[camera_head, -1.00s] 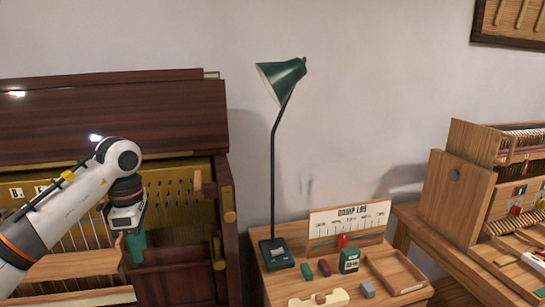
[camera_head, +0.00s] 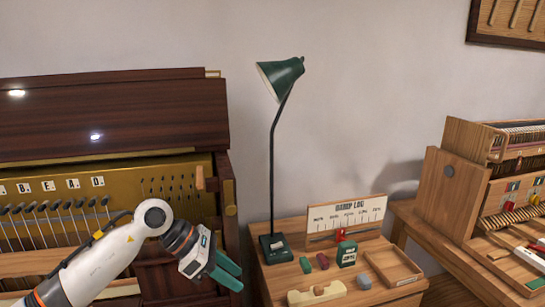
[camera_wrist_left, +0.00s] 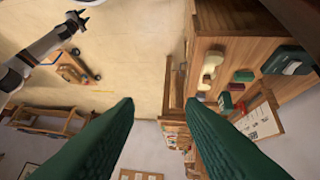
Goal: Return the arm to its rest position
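My left gripper (camera_head: 236,273) is at the right end of the open upright piano (camera_head: 120,115), in front of its dark side, with its fingers pointing right and down. In the left wrist view its two green fingers (camera_wrist_left: 158,108) are spread wide with nothing between them. No object is held. An arm that looks like my right one comes in at the upper left of the left wrist view, ending in a small dark gripper (camera_wrist_left: 78,20) over the floor; its finger state is too small to tell. The right gripper is out of the head view.
A wooden side table (camera_head: 300,280) stands right of the piano, close to my left gripper. It holds a green lamp (camera_head: 281,75), small coloured blocks and a shallow tray (camera_head: 393,267). A wooden keyboard model (camera_head: 462,190) stands farther right.

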